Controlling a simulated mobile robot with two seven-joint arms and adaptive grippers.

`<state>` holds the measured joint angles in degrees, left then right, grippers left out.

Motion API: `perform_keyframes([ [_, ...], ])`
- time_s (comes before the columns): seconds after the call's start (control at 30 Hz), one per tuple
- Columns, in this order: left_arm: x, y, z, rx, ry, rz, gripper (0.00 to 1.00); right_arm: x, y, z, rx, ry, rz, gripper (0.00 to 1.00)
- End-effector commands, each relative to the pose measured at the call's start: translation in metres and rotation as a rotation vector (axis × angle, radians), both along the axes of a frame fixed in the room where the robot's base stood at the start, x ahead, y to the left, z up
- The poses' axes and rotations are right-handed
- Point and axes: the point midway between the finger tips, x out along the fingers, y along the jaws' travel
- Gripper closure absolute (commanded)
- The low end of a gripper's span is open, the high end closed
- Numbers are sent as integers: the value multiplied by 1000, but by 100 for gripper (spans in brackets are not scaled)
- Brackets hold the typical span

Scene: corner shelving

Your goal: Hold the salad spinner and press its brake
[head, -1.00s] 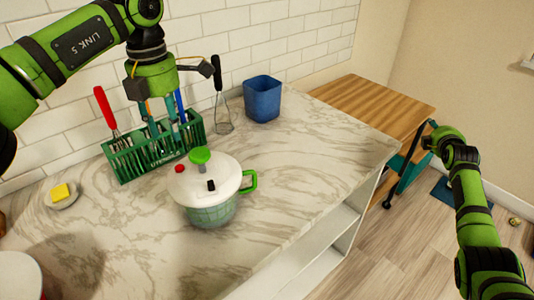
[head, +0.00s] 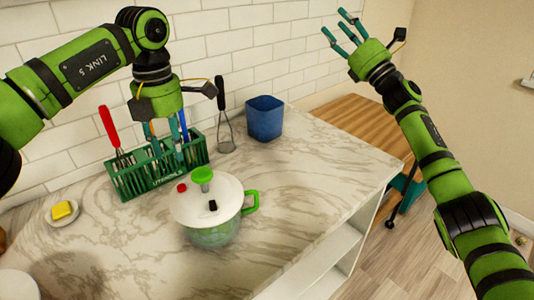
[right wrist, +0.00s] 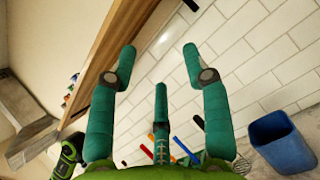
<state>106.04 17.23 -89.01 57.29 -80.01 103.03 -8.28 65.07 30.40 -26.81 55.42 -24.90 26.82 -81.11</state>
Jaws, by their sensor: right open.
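The salad spinner stands upright on the marble counter, with a white lid (head: 190,207), a clear greenish bowl (head: 212,235) and a green side handle (head: 251,202). On the lid are a green knob (head: 202,174), a small red button (head: 182,188) and a small black piece (head: 212,206). I cannot tell which is the brake. My left gripper (head: 165,150) points down behind the spinner, in front of the wall at the utensil basket; its fingertips are partly lost among the utensils. My right gripper (head: 342,27) is raised high at the right, fingers spread and empty, far from the spinner; it also fills the right wrist view (right wrist: 160,75).
The green utensil basket (head: 135,183) holds a red-handled whisk (head: 109,130) and other tools. A black-handled whisk (head: 224,130) and a blue bin (head: 264,118) stand by the wall. Yellow butter (head: 62,210) lies on a dish at left. The counter right of the spinner is clear.

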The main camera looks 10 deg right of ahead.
Motion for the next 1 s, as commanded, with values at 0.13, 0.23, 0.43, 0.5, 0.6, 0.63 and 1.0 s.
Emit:
perform_keyframes([
  [0.13, 0, 0, 0, 0, 0, 0, 61, -14, 87, -18, -256, -47, 169, 51],
  [0.23, 0, 0, 0, 0, 0, 0, 61, -30, 140, -41, -440, -69, 293, 51],
  [0.43, 0, 0, 0, 0, 0, 0, 61, -72, 224, -113, -853, -78, 567, 51],
  [0.5, 0, 0, 0, 0, 0, 0, 61, -90, 241, -146, -1018, -65, 672, 51],
  [0.6, 0, 0, 0, 0, 0, 0, 61, -115, 249, -195, -1261, -21, 818, 51],
  [0.63, 0, 0, 0, 0, 0, 0, 61, -121, 248, -208, -1333, -3, 858, 51],
  [1.0, 0, 0, 0, 0, 0, 0, 61, -160, 198, -284, -1862, 216, 1116, 51],
])
